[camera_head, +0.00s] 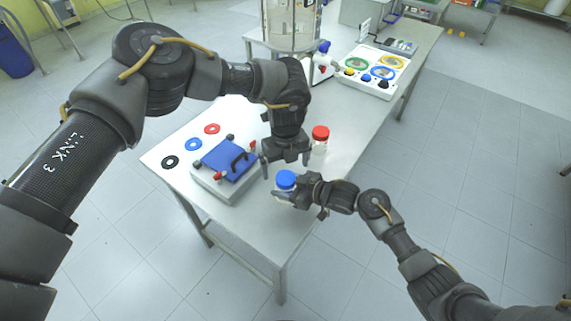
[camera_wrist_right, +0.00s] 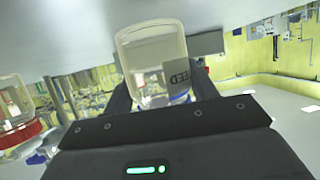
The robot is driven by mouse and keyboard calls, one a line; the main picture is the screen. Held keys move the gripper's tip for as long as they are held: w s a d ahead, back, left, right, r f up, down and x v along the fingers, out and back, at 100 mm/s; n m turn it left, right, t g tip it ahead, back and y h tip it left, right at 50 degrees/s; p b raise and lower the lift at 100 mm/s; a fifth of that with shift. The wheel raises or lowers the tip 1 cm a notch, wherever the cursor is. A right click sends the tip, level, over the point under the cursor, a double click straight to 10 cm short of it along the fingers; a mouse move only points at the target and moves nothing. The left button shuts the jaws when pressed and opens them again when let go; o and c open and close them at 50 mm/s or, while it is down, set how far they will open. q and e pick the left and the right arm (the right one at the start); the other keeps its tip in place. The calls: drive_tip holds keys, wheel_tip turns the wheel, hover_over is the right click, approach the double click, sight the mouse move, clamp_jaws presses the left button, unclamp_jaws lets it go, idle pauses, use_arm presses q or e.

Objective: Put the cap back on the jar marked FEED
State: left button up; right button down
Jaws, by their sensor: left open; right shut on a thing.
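The clear jar (camera_wrist_right: 150,50) has a dark label (camera_wrist_right: 180,72) that reads FEED, upside down in the right wrist view. My right gripper (camera_head: 286,193) is shut on this jar near the table's front right edge, and its fingers flank the jar in the wrist view (camera_wrist_right: 163,98). A blue cap (camera_head: 286,179) sits at the jar's top; whether it is fully seated I cannot tell. My left gripper (camera_head: 286,167) is open just above the blue cap, fingers pointing down on either side and holding nothing.
A red-capped jar (camera_head: 320,136) stands just behind, close to both grippers. A blue-topped device (camera_head: 229,158) with a black handle is left of them. Black, blue and red rings (camera_head: 193,144) lie farther left. A glass reactor (camera_head: 292,25) and a control panel (camera_head: 372,70) stand at the back.

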use_arm(q)
drive_tip(key=shift+r, duration=0.1)
wheel_tip(320, 180, up, 12)
idle(0.5)
use_arm(e)
drive_tip(key=shift+c, duration=1.9)
unclamp_jaws()
use_arm(q)
drive_tip(key=shift+f+b, duration=0.8)
drive_tip(key=shift+f, duration=0.1)
use_arm(e)
drive_tip(key=v, duration=1.1)
drive_tip(key=shift+f, duration=0.1)
